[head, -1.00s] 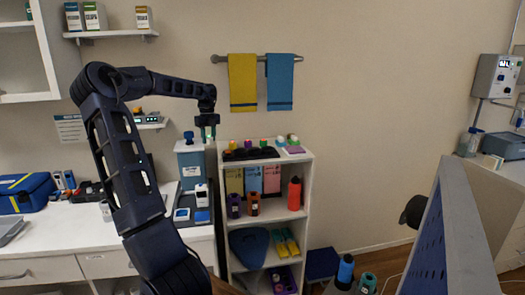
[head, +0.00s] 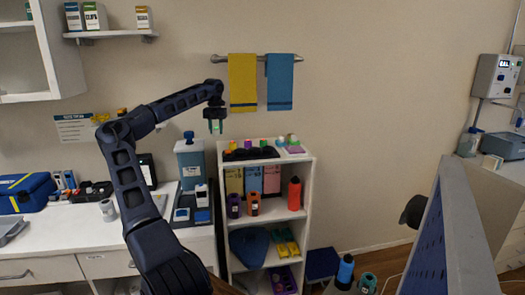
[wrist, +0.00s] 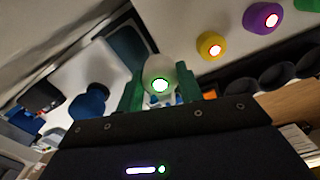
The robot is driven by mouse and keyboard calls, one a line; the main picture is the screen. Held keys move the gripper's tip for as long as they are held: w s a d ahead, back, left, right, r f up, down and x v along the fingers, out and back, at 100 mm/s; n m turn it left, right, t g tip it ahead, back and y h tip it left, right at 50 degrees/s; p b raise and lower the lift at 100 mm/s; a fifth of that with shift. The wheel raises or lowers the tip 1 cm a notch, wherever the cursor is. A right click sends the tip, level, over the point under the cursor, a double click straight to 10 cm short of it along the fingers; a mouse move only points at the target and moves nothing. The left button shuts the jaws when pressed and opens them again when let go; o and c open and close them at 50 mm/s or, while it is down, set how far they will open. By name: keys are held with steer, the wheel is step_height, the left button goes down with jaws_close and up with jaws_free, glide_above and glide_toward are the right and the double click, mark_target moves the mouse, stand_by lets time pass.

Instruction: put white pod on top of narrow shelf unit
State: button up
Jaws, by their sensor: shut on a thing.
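My gripper (head: 216,126) is raised above the left back corner of the narrow shelf unit (head: 309,200), with a gap below it. In the wrist view my gripper (wrist: 160,92) has green fingers shut on the white pod (wrist: 158,74), a rounded whitish thing with a bright spot. The pod is too small to make out clearly in the head view. The shelf unit is white and stands beside the counter.
On the unit's top are a black tray (head: 246,154), several coloured pods, including a yellow pod (wrist: 211,46) and a purple pod (wrist: 262,19). A grey-blue canister (head: 190,165) stands left on the counter (head: 80,240). Towels (head: 279,82) hang behind.

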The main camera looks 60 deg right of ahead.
mark_target(226, 145)
steer(key=d+m, duration=0.2)
steer(key=d+f+m, duration=0.1)
steer(key=d+m, duration=0.1)
steer(key=shift+s+d, duration=0.1)
steer(key=shift+s, duration=0.2)
steer(key=shift+s+d+f+m, duration=0.1)
steer(key=shift+d+f+m, duration=0.1)
steer(key=shift+d+m, duration=0.25)
steer(key=shift+s+d+f+m, duration=0.1)
steer(key=shift+d+f+m, duration=0.05)
steer(key=shift+d+m, duration=0.3)
steer(key=shift+f, duration=2.45)
steer(key=shift+f, duration=0.1)
steer(key=o, duration=1)
steer(key=shift+o, duration=0.2)
